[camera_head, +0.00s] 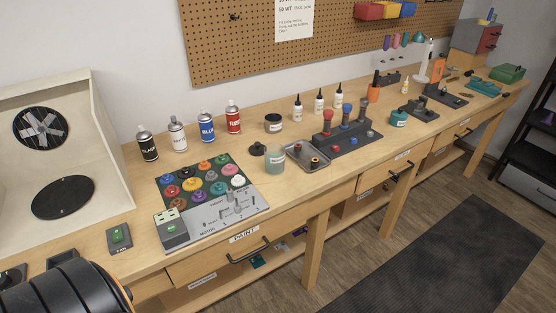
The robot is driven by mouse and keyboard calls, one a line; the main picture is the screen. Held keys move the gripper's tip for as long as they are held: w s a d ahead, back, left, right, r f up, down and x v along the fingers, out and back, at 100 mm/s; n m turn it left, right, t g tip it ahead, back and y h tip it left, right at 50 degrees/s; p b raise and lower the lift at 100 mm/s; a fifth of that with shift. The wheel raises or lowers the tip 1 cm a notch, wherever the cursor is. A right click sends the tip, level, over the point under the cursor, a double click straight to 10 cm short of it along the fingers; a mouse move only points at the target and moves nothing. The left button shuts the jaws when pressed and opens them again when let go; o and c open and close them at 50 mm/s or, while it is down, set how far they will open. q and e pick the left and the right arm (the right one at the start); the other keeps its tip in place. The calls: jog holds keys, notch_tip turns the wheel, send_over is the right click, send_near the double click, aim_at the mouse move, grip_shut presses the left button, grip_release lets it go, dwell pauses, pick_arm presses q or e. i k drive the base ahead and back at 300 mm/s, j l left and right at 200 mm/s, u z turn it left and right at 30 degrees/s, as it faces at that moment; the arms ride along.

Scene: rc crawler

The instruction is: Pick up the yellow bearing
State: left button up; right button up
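A metal tray (323,150) on the workbench holds small parts. One is a small dark ring-like part with a yellow centre (315,161), which may be the yellow bearing; it is too small to be sure. A red-topped part (297,147) lies beside it. A dark mat (213,178) to the left holds several coloured round pieces, including a yellow one (190,184). Neither of my grippers can be made out in view.
A jar of pale green liquid (275,161) stands just left of the tray. A dark block with coloured knobs (346,138) stands to its right. Spray cans (207,127) and bottles line the back. A spray booth (55,140) fills the left end. Drawer handles (248,252) jut from the front.

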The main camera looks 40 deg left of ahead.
aim_at(314, 161)
jog(key=u, duration=0.55)
jog(key=i+l+u, duration=0.2)
jog(key=u, duration=0.15)
jog(key=i+l+u, duration=0.3)
jog(key=l+u, duration=0.35)
jog(key=l, duration=0.1)
